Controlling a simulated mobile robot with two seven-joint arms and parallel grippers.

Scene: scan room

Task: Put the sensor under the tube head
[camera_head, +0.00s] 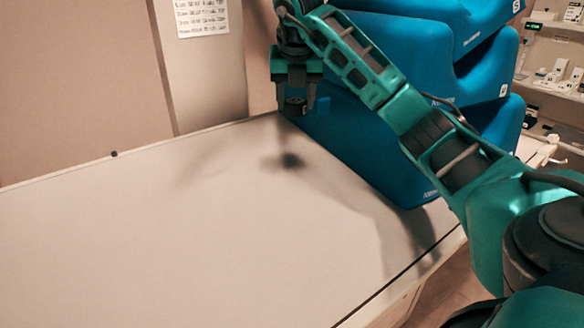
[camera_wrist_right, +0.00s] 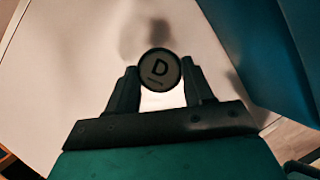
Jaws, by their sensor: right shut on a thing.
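My right gripper (camera_head: 295,104) is shut on a small round dark disc (camera_wrist_right: 159,69), which seems to be the sensor. The disc looks clear of the table. I see no tube head in either view. My left gripper is not in view.
Large blue foam-like blocks (camera_head: 360,145) are stacked at the table's right end, close beside the gripper. A shelf (camera_head: 552,95) with small items stands at the back right. A paper sheet (camera_head: 202,16) hangs on the back wall. The table's left and middle are clear.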

